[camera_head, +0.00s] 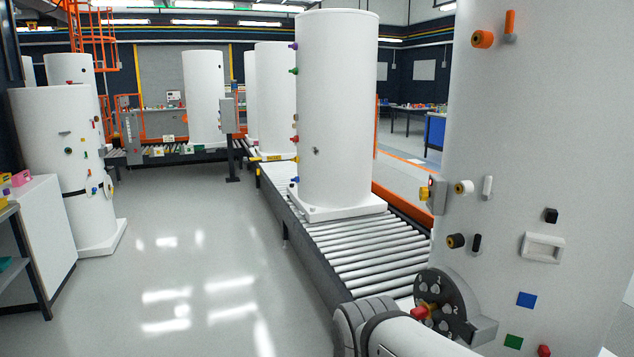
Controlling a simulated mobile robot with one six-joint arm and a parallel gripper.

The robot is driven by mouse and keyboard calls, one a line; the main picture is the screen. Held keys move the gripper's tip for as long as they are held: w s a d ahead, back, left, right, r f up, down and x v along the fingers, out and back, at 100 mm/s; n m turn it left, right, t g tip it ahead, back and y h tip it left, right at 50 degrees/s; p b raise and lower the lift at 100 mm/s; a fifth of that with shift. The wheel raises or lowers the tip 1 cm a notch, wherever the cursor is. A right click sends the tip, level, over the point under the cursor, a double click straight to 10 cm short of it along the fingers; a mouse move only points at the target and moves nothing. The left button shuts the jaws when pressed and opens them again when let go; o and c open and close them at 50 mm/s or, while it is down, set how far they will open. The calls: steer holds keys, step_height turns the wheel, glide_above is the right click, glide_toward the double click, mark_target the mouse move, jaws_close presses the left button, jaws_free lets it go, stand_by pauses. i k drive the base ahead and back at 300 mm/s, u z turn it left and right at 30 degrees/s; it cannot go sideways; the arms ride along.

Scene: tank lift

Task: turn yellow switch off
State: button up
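A large white tank (560,130) fills the right side, close to me. On its left edge is a small grey switch box (439,194) with a yellow knob (424,194) sticking out to the left. The knob is seen from the side, so I cannot tell whether it is on or off. My arm shows at the bottom right, below the switch and apart from it in the picture. I cannot make out my gripper or its fingers.
The near tank also carries a black numbered dial (443,298), an orange lever (509,24), a white handle (543,247) and several knobs. A roller conveyor (360,250) with another tank (337,110) lies left of it. The grey floor (190,270) is clear.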

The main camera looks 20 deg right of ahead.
mark_target(424, 193)
steer(key=u, duration=0.05)
steer(key=i, duration=1.5)
steer(key=z, duration=0.7)
steer(key=k, duration=0.75)
steer(key=z, duration=0.05)
steer(key=i, duration=0.85)
steer(key=u, duration=0.05)
